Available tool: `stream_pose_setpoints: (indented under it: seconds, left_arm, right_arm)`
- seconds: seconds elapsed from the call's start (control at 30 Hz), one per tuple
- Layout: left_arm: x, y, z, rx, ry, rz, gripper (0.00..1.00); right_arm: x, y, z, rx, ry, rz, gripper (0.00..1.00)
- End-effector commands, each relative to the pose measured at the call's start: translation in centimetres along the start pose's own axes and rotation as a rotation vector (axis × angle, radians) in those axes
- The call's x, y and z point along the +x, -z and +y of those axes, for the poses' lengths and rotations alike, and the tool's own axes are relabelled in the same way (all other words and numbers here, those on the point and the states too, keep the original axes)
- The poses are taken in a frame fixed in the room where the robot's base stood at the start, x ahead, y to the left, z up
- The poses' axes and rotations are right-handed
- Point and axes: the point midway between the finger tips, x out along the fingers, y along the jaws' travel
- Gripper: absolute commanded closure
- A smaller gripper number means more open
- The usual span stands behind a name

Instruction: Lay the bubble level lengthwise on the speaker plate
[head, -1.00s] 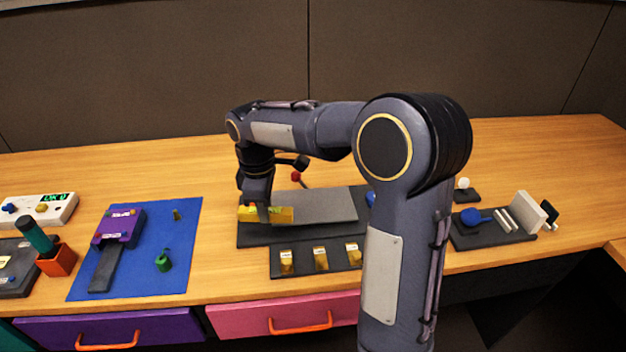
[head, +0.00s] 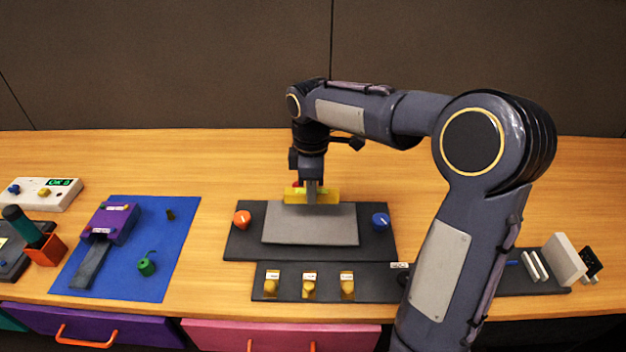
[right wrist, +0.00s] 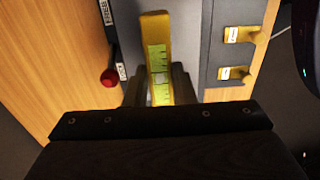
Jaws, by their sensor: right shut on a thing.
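The yellow bubble level (head: 326,196) is held in my right gripper (head: 312,194), which is shut on it near its middle. In the head view the level lies roughly parallel to the long sides of the grey speaker plate (head: 310,226), over its back edge. I cannot tell whether it touches the plate. In the right wrist view the level (right wrist: 155,25) stands between the fingers (right wrist: 158,88), its green vial window facing the camera, with the grey plate (right wrist: 192,35) behind it. My left gripper is not in view.
The plate sits on a dark panel between an orange knob (head: 241,219) and a blue knob (head: 380,221). A front strip (head: 385,283) carries several yellow switches. A red knob (right wrist: 109,78) is close to the gripper. A blue mat (head: 125,270) is at left.

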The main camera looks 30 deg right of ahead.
Motion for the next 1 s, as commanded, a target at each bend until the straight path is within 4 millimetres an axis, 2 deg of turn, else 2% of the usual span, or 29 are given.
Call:
stream_pose_setpoints:
  seconds: [0.27,0.7,1.0]
  left_arm:
    - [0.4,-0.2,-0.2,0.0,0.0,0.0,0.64]
    - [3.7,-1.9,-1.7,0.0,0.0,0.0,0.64]
    - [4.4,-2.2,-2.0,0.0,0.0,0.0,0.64]
  right_arm:
    - [0.9,0.1,0.0,-0.001,-0.003,0.003,1.0]
    - [4.9,0.1,0.0,-0.001,-0.002,0.003,1.0]
    - [6.7,0.1,0.0,0.0,-0.002,0.003,1.0]
